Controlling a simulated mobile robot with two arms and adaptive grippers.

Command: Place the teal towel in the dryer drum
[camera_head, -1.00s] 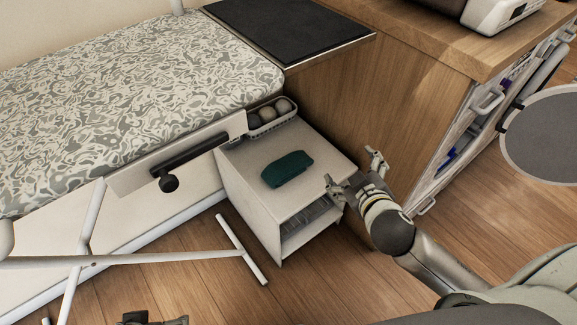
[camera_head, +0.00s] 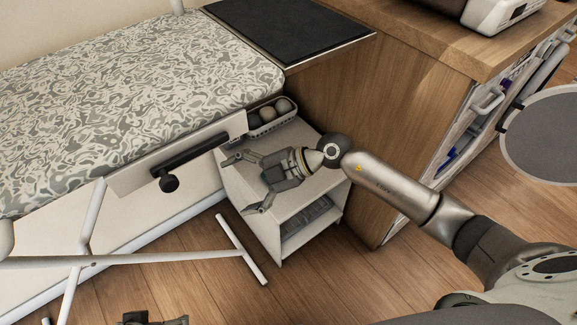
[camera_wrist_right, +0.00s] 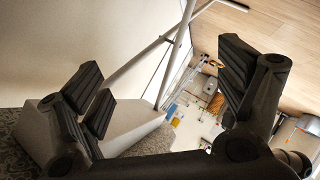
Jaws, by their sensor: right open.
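My right gripper (camera_head: 238,185) is over the small white cabinet (camera_head: 323,185), its fingers spread toward the left. In the right wrist view the right gripper (camera_wrist_right: 162,82) is open with nothing between its fingers. No dryer drum can be made out.
A patterned padded board (camera_head: 120,110) fills the left, with a dark handle (camera_head: 190,153) at its front. A wooden counter (camera_head: 400,100) stands to the right. White tubing (camera_head: 243,250) crosses the floor. A round grey panel (camera_head: 545,135) is far right.

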